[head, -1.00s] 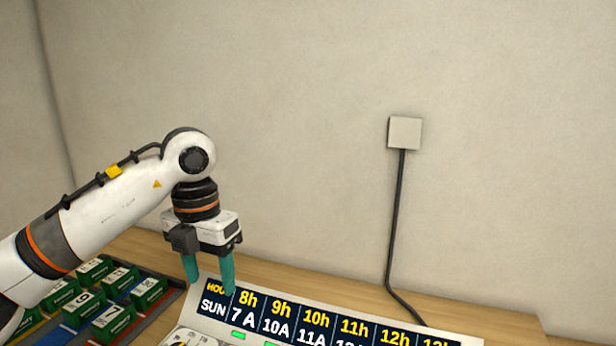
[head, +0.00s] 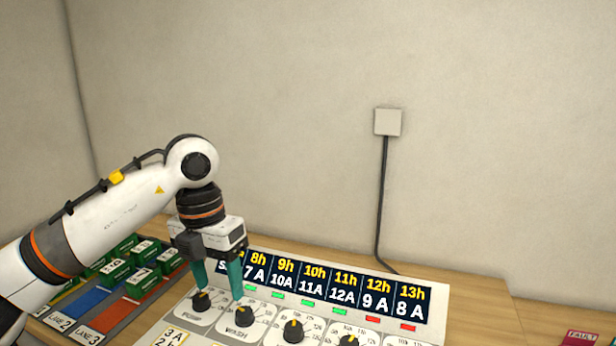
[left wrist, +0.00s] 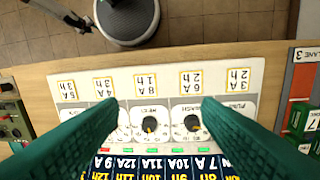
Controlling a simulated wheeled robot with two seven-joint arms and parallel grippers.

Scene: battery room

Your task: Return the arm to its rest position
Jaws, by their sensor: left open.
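My left gripper (head: 219,282) is open and empty, pointing down over the left part of the control panel (head: 262,318). Its two green fingers also show spread apart in the left wrist view (left wrist: 160,125). In the head view the fingertips overlap the area near the pump knob (head: 201,302) and the wash knob (head: 243,316); whether they touch the panel I cannot tell. The left arm (head: 110,212) is mine and reaches in from the left, bent at the elbow. My right gripper is not in view.
A lane tray (head: 95,318) with several green number blocks (head: 139,283) lies left of the panel. The hour display (head: 335,288) runs along the panel's back. A red fault card (head: 580,339) lies at the far right. A wall box (head: 388,122) has a cable hanging down.

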